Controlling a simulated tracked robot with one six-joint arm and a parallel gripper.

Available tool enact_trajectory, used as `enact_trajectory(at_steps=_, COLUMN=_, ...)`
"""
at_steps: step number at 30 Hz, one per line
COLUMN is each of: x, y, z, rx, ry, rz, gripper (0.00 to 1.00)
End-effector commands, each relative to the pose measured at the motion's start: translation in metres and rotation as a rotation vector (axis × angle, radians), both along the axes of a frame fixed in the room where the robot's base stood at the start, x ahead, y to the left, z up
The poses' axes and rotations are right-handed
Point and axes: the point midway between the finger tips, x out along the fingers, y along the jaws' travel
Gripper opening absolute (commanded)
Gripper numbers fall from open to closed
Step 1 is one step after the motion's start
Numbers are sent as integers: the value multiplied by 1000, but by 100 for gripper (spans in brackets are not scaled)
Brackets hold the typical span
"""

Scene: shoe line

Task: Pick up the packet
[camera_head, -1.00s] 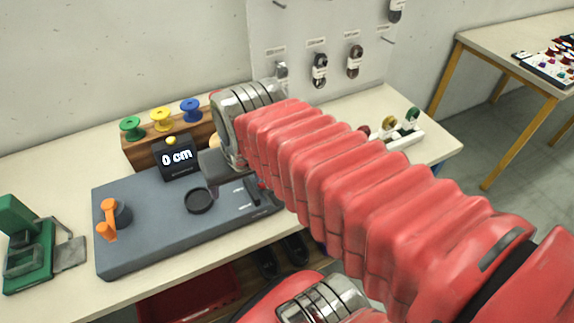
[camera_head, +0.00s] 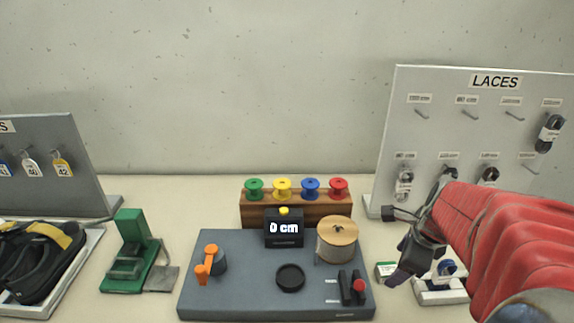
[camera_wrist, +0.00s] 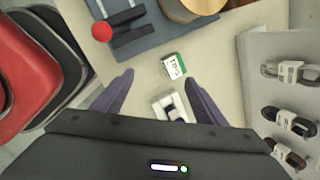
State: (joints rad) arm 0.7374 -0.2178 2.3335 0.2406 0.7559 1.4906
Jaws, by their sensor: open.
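A small white and green packet (camera_head: 385,270) lies on the table just right of the grey machine base. In the wrist view the packet (camera_wrist: 174,67) shows dark print on its white face and lies just beyond the fingertips, between their lines. My gripper (camera_head: 393,245) is open and empty above the table, close to the packet, with its fingers apart.
A white holder (camera_head: 440,292) stands right of the packet, near the fingers. The grey machine base (camera_head: 235,292) with its wooden spool (camera_head: 337,240) is on the left. A board (camera_head: 440,135) marked LACES with hanging laces stands behind.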

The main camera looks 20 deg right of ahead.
Motion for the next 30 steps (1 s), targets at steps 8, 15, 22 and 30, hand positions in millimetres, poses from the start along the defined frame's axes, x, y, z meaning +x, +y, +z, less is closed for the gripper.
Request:
enact_trajectory(at_steps=8, x=8, y=-21, z=-2, rx=156, ry=-64, rz=-478, gripper=66)
enact_trajectory(at_steps=15, x=14, y=-30, z=0, rx=276, ry=-116, rz=-822, gripper=66)
enact_trajectory(at_steps=22, x=17, y=-31, z=1, rx=319, ry=-135, rz=-943, gripper=66)
enact_trajectory(at_steps=30, x=17, y=-31, z=1, rx=320, ry=-135, rz=-944, gripper=66)
